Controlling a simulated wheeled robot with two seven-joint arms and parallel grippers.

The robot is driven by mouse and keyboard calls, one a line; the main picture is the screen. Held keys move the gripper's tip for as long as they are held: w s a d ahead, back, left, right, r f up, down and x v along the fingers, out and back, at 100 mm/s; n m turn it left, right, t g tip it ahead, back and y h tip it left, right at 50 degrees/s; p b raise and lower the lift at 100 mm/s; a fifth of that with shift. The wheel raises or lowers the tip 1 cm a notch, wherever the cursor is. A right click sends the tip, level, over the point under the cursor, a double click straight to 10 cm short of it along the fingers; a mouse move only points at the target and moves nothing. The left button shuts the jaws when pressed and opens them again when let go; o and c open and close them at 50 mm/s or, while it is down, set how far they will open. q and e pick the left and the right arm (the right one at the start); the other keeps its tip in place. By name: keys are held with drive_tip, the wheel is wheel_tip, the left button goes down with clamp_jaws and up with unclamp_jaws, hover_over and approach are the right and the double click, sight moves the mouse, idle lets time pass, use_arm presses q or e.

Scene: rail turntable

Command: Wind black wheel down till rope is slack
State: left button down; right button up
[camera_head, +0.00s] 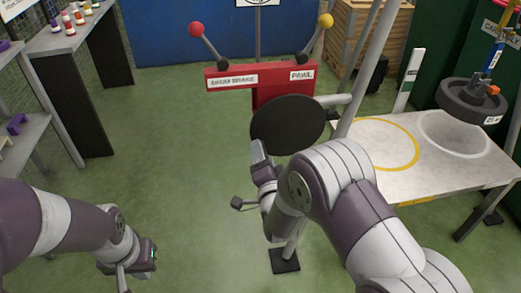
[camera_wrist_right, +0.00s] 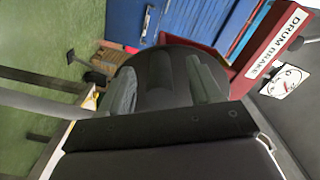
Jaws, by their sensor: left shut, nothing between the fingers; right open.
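The black wheel (camera_head: 290,122) is a dark round disc in front of the red housing in the head view. It also fills the middle of the right wrist view (camera_wrist_right: 160,62). My right gripper (camera_head: 258,152) is open at the wheel's lower left edge; I cannot tell if it touches. My left gripper (camera_head: 128,280) is shut and empty, low over the floor at the left. A dark round weight (camera_head: 468,103) is at the right under a blue and yellow hook (camera_head: 493,58). The rope's tension cannot be made out.
The red housing (camera_head: 230,78) carries a red-knobbed lever (camera_head: 197,30) and a yellow-knobbed lever (camera_head: 325,21). A pale table (camera_head: 400,178) with a yellow ring and a white ring stands at the right. Grey shelves (camera_head: 65,42) stand at the left. The green floor between is clear.

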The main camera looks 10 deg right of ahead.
sight(268, 152)
clamp_jaws()
drive_tip(key=shift+d+f+n+b, duration=0.4)
drive_tip(key=shift+f+n, duration=0.35)
drive_tip(key=shift+n, duration=0.15)
drive_tip(key=shift+s+d+f+n, duration=0.1)
drive_tip(key=shift+n, duration=0.2)
drive_tip(key=shift+f, duration=0.1)
drive_tip(key=shift+d+f+n+b, duration=0.4)
drive_tip(key=shift+d+f+n, duration=0.3)
drive_tip(key=shift+n, duration=0.5)
